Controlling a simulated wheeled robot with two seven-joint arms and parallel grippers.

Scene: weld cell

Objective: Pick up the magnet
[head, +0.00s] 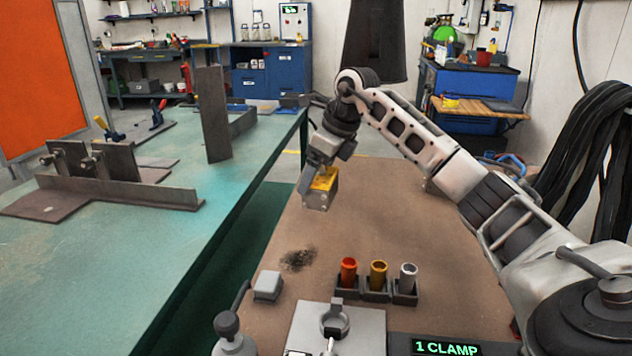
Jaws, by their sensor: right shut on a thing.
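The magnet (318,193) appears as a small block with a yellow upper part and a grey lower part, just left of the picture's middle. My right gripper (324,170) is shut on it from above and holds it over the brown bench top (400,215), apart from the surface as far as I can tell. The fingertips partly hide its top. My left gripper is not in view.
Red, yellow and silver cylinders (378,275) stand in dark holders. Nearby are a small grey block (268,286), a dark patch (298,260), a grey fixture (365,335) and a "1 CLAMP" display (447,348). The green table (95,265) at left holds steel plates (130,190).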

